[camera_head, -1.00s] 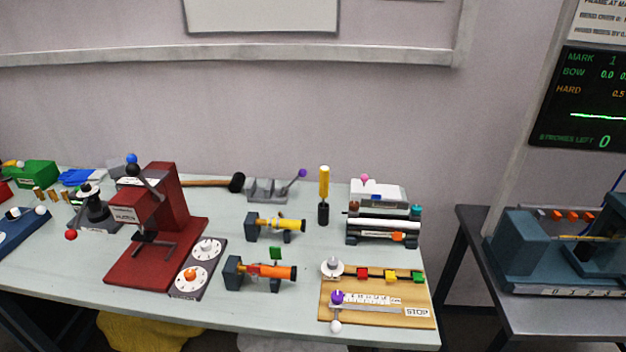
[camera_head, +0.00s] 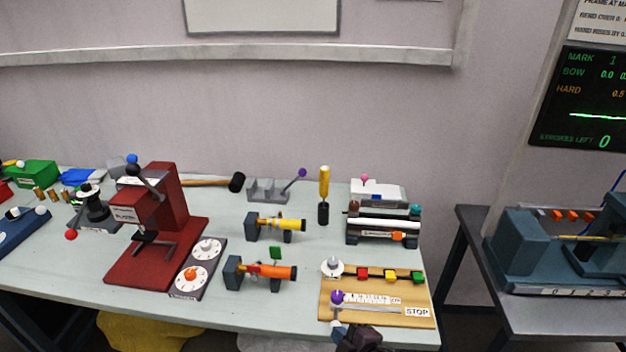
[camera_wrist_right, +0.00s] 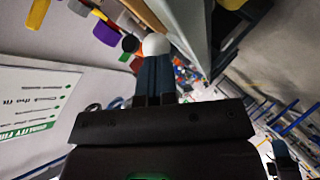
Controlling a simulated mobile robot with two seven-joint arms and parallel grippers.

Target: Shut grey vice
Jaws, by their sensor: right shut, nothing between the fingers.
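The grey vice (camera_head: 268,190) stands at the back of the bench, left of the yellow-handled screwdriver. A lever with a purple ball (camera_head: 302,173) rises from its right end. From here I cannot tell how far its jaws are apart. My right gripper (camera_head: 339,327) shows at the bottom of the head view, at the front edge of the wooden board, far from the vice. In the right wrist view its blue-grey fingers (camera_wrist_right: 155,78) are together and empty, with a white ball (camera_wrist_right: 156,44) at their tips. My left gripper is not in view.
The wooden board (camera_head: 378,317) carries a purple knob and coloured blocks. Orange (camera_head: 268,271) and yellow (camera_head: 280,224) tubes in holders lie between it and the vice. A red press (camera_head: 170,200) stands left. A mallet (camera_head: 237,182) lies beside the vice.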

